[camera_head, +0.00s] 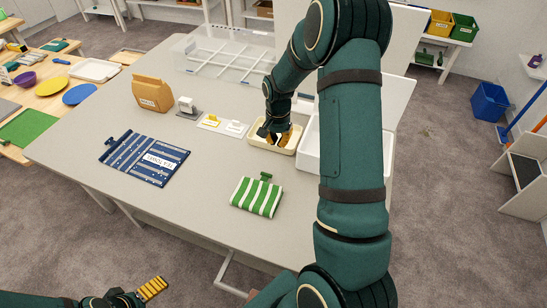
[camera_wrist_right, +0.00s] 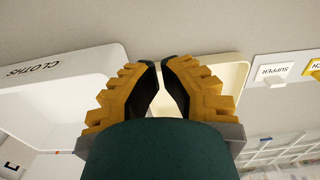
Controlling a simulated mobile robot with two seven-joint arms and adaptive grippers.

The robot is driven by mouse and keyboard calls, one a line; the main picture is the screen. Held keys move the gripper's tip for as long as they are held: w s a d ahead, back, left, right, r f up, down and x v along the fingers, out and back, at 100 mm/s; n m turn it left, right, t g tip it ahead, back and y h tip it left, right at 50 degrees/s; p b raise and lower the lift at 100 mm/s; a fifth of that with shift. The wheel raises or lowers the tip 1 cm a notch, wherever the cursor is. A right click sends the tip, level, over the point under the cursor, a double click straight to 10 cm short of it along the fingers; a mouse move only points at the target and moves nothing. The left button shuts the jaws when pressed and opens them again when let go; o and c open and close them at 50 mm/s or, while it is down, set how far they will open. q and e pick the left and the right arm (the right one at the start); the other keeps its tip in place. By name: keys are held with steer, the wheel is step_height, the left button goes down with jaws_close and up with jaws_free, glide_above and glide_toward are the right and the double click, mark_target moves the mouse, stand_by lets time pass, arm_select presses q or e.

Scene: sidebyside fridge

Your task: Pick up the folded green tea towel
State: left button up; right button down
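The folded green tea towel (camera_head: 257,197), green and white striped with a small green tab on its far edge, lies flat near the table's front edge. My right gripper (camera_head: 272,136) points down at a small cream tray (camera_head: 290,147), beyond the towel and apart from it. The towel is outside that view. My left gripper (camera_head: 152,288) is at the lower left, off the table; its yellow fingers show edge-on.
A blue striped folded cloth (camera_head: 135,160) with a label lies left of the towel. Behind are a tan bag (camera_head: 151,92), label cards (camera_head: 222,124) and a clear divided bin (camera_head: 225,62). A white box (camera_wrist_right: 55,75) labelled CLOTHS stands beside the cream tray. The grey table is bare around the towel.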

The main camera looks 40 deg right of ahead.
mark_target(273, 173)
step_height(273, 173, down, 9)
steer(key=shift+f, duration=0.15)
steer(key=a, duration=0.1)
steer(key=s, duration=0.1)
steer(key=a, duration=0.1)
steer(key=shift+s+a+f, duration=0.15)
steer(key=shift+a+f, duration=0.15)
steer(key=shift+s+a, duration=0.3)
steer(key=shift+a, duration=0.2)
steer(key=shift+a, duration=0.1)
